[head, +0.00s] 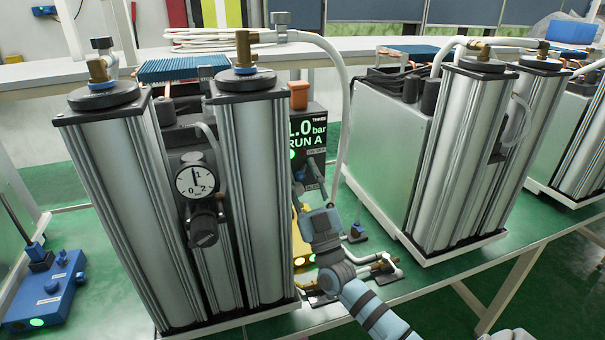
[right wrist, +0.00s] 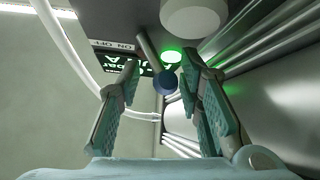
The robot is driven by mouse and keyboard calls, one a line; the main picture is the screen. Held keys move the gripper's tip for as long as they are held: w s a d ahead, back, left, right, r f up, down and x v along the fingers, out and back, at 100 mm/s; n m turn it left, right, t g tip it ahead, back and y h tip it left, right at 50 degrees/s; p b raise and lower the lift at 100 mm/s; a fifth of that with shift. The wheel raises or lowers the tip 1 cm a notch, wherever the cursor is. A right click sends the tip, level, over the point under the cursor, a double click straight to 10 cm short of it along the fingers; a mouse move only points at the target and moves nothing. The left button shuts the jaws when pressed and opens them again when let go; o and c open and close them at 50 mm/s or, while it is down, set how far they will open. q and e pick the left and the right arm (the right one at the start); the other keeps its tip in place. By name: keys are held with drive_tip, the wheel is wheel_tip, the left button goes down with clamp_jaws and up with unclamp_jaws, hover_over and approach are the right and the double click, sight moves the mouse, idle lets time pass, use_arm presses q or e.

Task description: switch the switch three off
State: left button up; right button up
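The dark control box (head: 307,140) stands behind the near pair of silver columns, marked THREE, with a display reading 1.0 bar and RUN A. Its switch lever (right wrist: 150,56), a grey rod with a round dark-blue tip (right wrist: 165,83), shows in the right wrist view by an ON OFF label (right wrist: 113,47). A green lamp (right wrist: 172,56) glows beside it. My right gripper (head: 308,178) is in front of the box's lower face. In the right wrist view, its fingers (right wrist: 163,68) are apart, with the lever between them and no clear contact. My left gripper is out of view.
The near silver column (head: 258,200) with a pressure gauge (head: 196,182) stands just left of my right gripper. A yellow box (head: 302,240) and brass pipe fittings (head: 378,265) lie low nearby. Another column unit (head: 462,160) stands right. A white hose (head: 344,110) hangs close by.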

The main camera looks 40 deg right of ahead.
drive_tip(key=shift+c, duration=0.3)
clamp_jaws()
drive_tip(key=y, duration=0.1)
drive_tip(key=n+y+b, duration=0.1)
drive_tip(key=shift+s+d+f+y+b, duration=0.2)
drive_tip(key=shift+y+b, duration=0.1)
drive_tip(key=shift+y, duration=0.1)
drive_tip(key=shift+s+d+r+n+g+y+b, duration=0.1)
drive_tip(key=shift+d+n+g+y+b, duration=0.5)
drive_tip(key=shift+n+g+y+b, duration=2.3)
drive_tip(key=shift+s+d+r+n+t+y+b, duration=0.2)
drive_tip(key=shift+d+n+y+b, duration=0.45)
drive_tip(key=shift+y+b, duration=2.6)
drive_tip(key=shift+d+f+n+g+y+b, duration=0.1)
drive_tip(key=shift+d+n+g+y+b, duration=0.95)
drive_tip(key=shift+y, duration=4)
drive_tip(key=shift+a+n+g+y, duration=0.3)
drive_tip(key=shift+a+n+g, duration=0.2)
drive_tip(key=shift+n, duration=0.5)
